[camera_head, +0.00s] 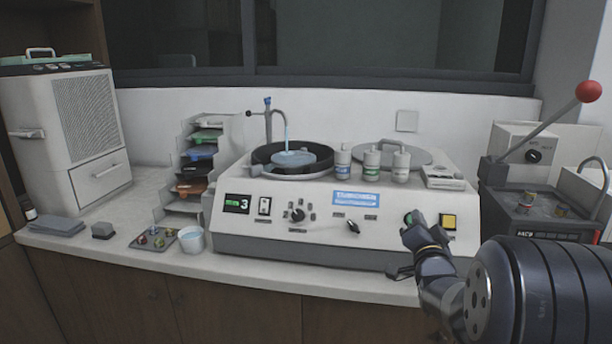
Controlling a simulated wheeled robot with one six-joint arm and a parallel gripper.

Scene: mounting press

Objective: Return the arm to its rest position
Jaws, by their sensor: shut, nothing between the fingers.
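My gripper (417,236) is in front of the right part of the white polishing machine's front panel (290,236). It is shut and holds nothing. My arm reaches in from the lower right and hides part of the counter's front edge.
A mounting press (532,150) with a red-knobbed lever (589,91) stands at the right, near my arm. Three bottles (371,165) stand on the machine beside a running water spout (284,125). A white cup (192,240) and a small tray (140,240) sit at the left.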

